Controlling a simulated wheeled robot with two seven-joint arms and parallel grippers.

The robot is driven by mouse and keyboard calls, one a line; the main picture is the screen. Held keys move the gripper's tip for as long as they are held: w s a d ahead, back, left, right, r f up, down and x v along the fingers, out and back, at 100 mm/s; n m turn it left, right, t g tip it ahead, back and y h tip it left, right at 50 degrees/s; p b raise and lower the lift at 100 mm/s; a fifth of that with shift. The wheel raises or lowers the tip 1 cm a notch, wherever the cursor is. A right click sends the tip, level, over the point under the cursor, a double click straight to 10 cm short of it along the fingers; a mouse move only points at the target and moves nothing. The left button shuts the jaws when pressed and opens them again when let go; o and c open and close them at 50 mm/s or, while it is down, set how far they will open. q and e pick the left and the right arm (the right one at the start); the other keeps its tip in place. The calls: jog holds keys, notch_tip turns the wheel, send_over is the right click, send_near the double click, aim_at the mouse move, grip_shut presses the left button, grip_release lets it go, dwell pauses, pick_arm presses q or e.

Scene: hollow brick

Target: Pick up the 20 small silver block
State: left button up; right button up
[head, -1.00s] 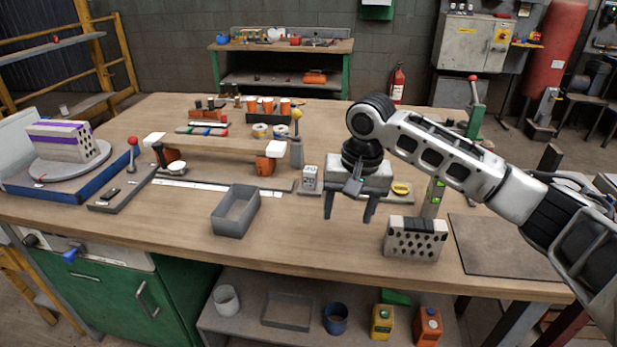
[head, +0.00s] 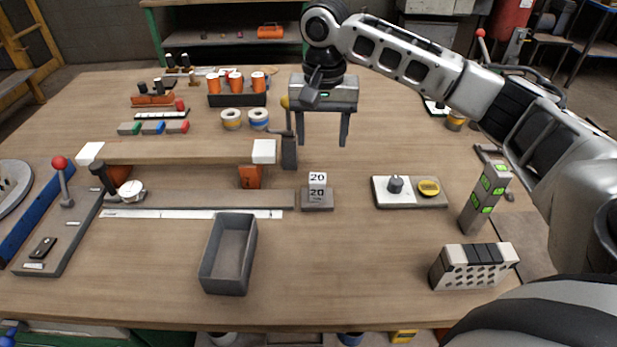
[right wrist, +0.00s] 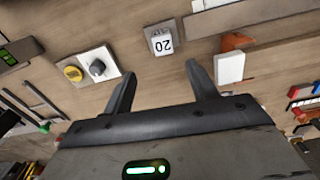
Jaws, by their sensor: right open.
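The small silver block (head: 317,185) marked "20" sits on a small grey base (head: 317,203) near the middle of the bench. It also shows in the right wrist view (right wrist: 161,42), beyond the gap between the fingers, with its number upside down. My right gripper (head: 323,135) is open and empty. Its fingers point down, and it appears above and behind the block in the head view. It is not touching the block. My left gripper is not in view.
An empty grey tray (head: 229,285) stands front left of the block. A wooden beam with white end blocks (head: 264,151) lies to its left. A white plate with a knob (head: 395,185), a green-lit post (head: 487,195) and a hollow brick (head: 474,266) are to the right. Bare bench lies in front.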

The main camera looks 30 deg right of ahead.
aim_at(317, 177)
jog(key=f, duration=0.7)
jog(key=shift+s+f, duration=0.2)
jog(key=shift+f, duration=0.15)
jog(key=shift+w+a+f, duration=0.15)
jog(key=shift+f, duration=1.25)
jog(key=shift+w+a+f, duration=0.1)
jog(key=shift+a+f, duration=0.05)
jog(key=shift+f, duration=1.25)
jog(key=c, duration=1.3)
